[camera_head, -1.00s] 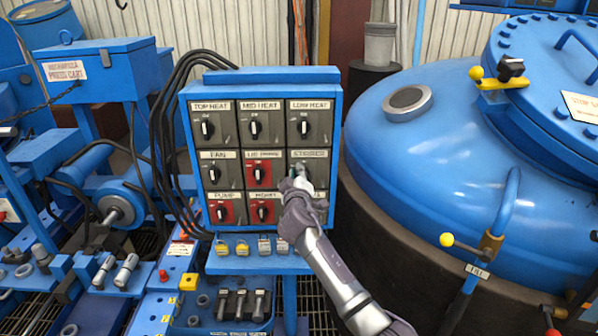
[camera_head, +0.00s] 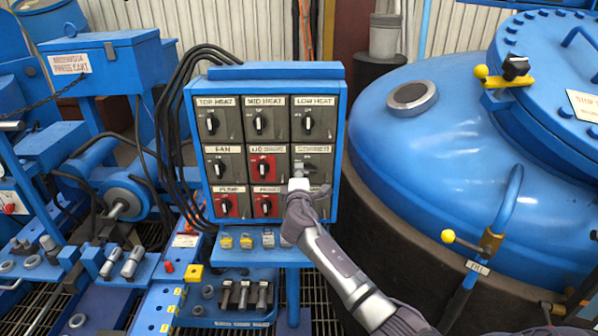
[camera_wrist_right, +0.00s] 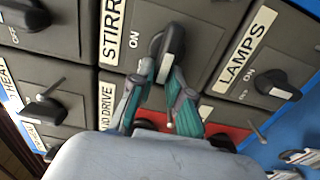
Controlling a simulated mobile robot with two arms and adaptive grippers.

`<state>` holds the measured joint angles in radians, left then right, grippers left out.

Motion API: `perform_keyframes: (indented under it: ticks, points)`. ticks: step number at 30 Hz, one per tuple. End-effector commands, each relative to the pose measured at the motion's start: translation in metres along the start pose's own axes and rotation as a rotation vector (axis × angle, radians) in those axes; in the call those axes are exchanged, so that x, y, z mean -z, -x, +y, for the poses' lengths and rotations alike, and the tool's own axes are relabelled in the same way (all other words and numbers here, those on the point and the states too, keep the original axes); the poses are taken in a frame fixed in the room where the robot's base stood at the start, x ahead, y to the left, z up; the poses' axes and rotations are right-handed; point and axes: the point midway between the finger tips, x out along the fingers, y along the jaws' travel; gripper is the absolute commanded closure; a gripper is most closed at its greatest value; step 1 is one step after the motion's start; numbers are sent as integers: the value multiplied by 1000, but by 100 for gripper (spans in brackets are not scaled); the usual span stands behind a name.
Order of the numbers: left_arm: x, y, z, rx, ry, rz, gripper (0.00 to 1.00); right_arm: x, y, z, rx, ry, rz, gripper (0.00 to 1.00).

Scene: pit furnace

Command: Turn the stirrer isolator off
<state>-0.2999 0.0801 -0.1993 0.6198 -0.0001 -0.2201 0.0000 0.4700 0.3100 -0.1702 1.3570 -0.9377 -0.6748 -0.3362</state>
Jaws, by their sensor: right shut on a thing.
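The stirrer isolator is a grey switch box (camera_head: 325,163) with a black knob, at the right end of the middle row on the panel. In the right wrist view the black knob (camera_wrist_right: 172,42) is between the teal fingers of my right gripper (camera_wrist_right: 164,78). Its handle lies roughly crosswise to that of the neighbouring lamps knob (camera_wrist_right: 276,84). An "ON" mark shows beside it. In the head view my right gripper (camera_head: 299,184) is at the lower part of the stirrer box, shut on the knob and covering much of it. My left gripper is not in view.
The blue panel (camera_head: 265,72) has several other knobs close around, including a red-plated one (camera_head: 263,168) just left. A large blue vessel (camera_head: 430,150) stands to the right. Black cables run down the panel's left side.

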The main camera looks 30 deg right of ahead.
Motion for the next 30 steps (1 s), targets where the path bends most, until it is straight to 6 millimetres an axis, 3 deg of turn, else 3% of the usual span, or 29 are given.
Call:
perform_keyframes:
  ticks: [16,17,21,30]
  points:
    - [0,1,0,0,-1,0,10,1,0,-2,1,26,2,100]
    - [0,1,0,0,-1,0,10,1,0,-2,1,26,2,80]
    - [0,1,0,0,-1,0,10,1,0,-2,1,25,2,58]
    - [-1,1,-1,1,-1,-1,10,0,1,-1,1,23,1,58]
